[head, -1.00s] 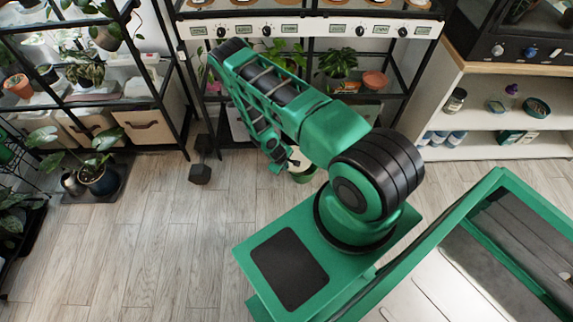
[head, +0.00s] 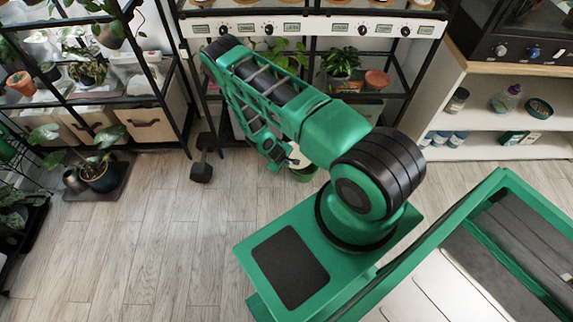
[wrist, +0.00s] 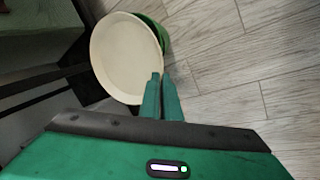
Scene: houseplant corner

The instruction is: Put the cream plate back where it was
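The cream plate (wrist: 125,58) is a round, shallow disc that fills the upper middle of the wrist view, its face towards the camera. My gripper (wrist: 162,77) is at its lower right rim, the two green fingers close together with the rim between them. A green round thing (wrist: 155,28) shows partly behind the plate's right edge. In the head view my gripper (head: 287,160) is small and low in front of the shelf, beside a green pot (head: 305,174). The plate is hard to make out there.
A black metal plant rack (head: 325,100) stands straight ahead, with potted plants on its shelf. A dark dumbbell (head: 203,160) lies on the floor to its left. A potted plant (head: 98,172) stands at the left and a white shelf unit (head: 500,148) at the right.

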